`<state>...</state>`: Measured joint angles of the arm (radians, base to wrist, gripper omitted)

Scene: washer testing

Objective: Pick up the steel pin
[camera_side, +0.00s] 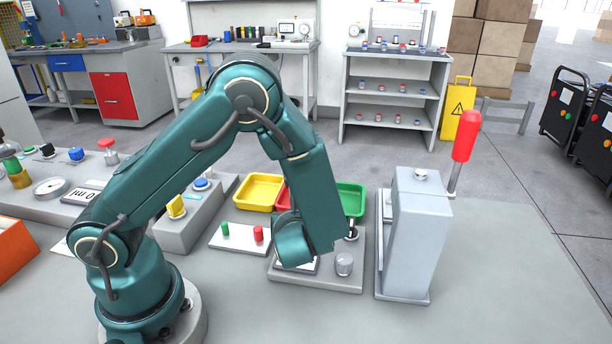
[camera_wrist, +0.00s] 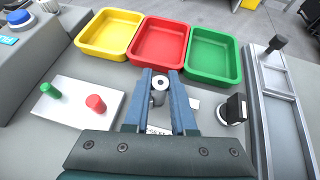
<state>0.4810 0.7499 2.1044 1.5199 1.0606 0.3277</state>
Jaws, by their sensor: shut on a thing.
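My gripper (camera_wrist: 161,78) shows in the wrist view as two blue-grey fingers closed on a small round steel piece, the steel pin (camera_wrist: 160,98). Its end faces the camera as a pale ring with a dark centre. The fingers cover its sides, and I cannot tell whether it touches the surface below. In the side view my arm hides the gripper and the pin above the grey test plate (camera_side: 314,279).
Yellow (camera_wrist: 107,52), red (camera_wrist: 160,58) and green (camera_wrist: 212,72) trays stand behind the gripper. A white plate (camera_wrist: 70,122) with green and red pegs lies left. A black-topped switch (camera_wrist: 235,108) stands close right. A grey press (camera_side: 420,235) with a red handle (camera_side: 464,137) rises farther right.

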